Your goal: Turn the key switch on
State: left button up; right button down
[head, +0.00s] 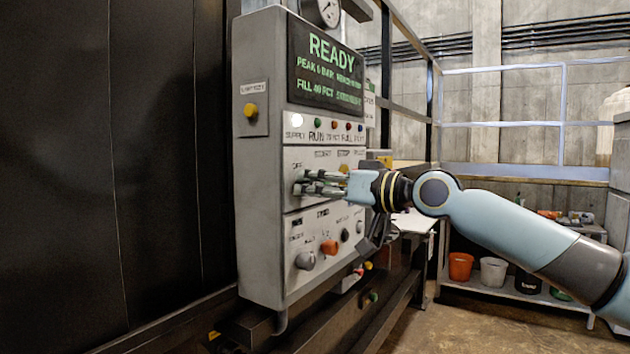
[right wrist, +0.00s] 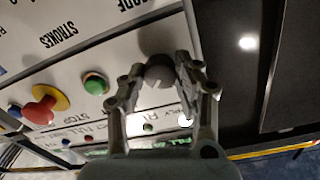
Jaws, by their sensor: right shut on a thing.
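The grey control box (head: 262,200) stands in front of me, with a dark screen (head: 325,66) reading READY in green. My right gripper (head: 306,183) is at the left end of the panel's upper control row, below a small OFF label. In the right wrist view its fingers (right wrist: 160,84) are closed around the dark grey round key switch (right wrist: 157,70). In the head view the fingers mostly hide the switch, and its turned position cannot be read. My left gripper is not in view.
A green button (right wrist: 95,83) and a red mushroom button (right wrist: 41,108) on a yellow base sit beside the switch. Below are a grey knob (head: 305,260) and an orange knob (head: 329,247). A white lamp (head: 297,120) glows. A yellow button (head: 250,111) is on the box's left side.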

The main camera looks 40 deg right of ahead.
jog(key=shift+m+p, duration=0.65)
jog(key=shift+m, duration=0.75)
jog(key=c, duration=0.9)
grip_release()
jog(key=shift+c, duration=0.2)
jog(key=shift+r, duration=0.1)
notch_tip(320, 180, up, 10)
jog(key=shift+f, duration=0.1)
